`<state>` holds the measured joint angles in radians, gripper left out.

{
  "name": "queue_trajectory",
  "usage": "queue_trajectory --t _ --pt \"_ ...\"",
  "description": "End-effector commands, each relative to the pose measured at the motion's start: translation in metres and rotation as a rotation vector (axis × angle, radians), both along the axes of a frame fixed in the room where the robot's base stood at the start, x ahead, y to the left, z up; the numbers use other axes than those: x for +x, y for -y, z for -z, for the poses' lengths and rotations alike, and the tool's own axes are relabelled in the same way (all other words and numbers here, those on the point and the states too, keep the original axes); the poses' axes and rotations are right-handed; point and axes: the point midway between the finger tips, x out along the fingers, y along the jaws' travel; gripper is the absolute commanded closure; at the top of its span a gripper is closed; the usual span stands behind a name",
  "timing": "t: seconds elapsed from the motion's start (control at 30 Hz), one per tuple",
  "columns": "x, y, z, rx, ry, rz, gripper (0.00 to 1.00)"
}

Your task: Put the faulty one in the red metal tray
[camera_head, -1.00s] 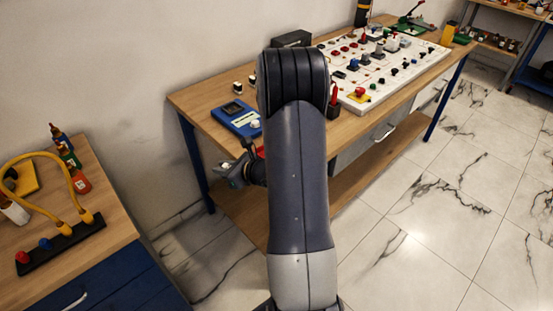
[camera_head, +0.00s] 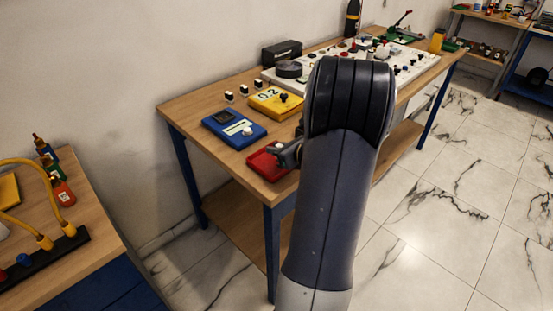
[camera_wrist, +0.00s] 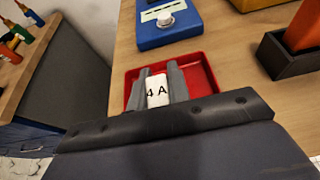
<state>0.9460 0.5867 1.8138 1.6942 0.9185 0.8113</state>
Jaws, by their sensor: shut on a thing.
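My gripper (camera_wrist: 160,88) is shut on a white fuse-like piece (camera_wrist: 158,92) marked "4 A". In the wrist view the fingers and the piece appear over the red metal tray (camera_wrist: 203,72). I cannot tell whether the piece touches the tray floor. In the head view the red tray (camera_head: 262,163) lies at the near edge of the wooden bench, and my gripper (camera_head: 287,154) is at its right side, partly hidden by my arm. Several small black-and-white pieces, one of them here (camera_head: 229,97), stand at the bench's back left.
A blue meter (camera_head: 234,126) and a yellow meter (camera_head: 275,101) reading 0.2 lie behind the tray. A dark holder with an orange thing (camera_wrist: 300,28) stands right of the tray. A white component board (camera_head: 400,52) covers the bench's far part. Another bench (camera_head: 95,215) is at left.

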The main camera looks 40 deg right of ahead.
Motion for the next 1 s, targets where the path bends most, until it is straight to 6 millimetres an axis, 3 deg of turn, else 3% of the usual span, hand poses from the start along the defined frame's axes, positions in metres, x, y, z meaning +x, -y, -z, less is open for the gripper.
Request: queue_trajectory --t 0.23,0.63,0.67,0.9,1.0 --pt "0.000 0.000 0.033 0.003 -0.002 0.000 1.00" --pt "0.000 0.000 0.039 0.000 -0.001 0.000 1.00" --pt "0.000 0.000 0.038 0.000 -0.001 0.000 0.82" --pt "0.000 0.000 0.037 0.000 -0.001 0.000 0.62" --pt "0.000 0.000 0.037 0.000 -0.001 0.000 0.61"
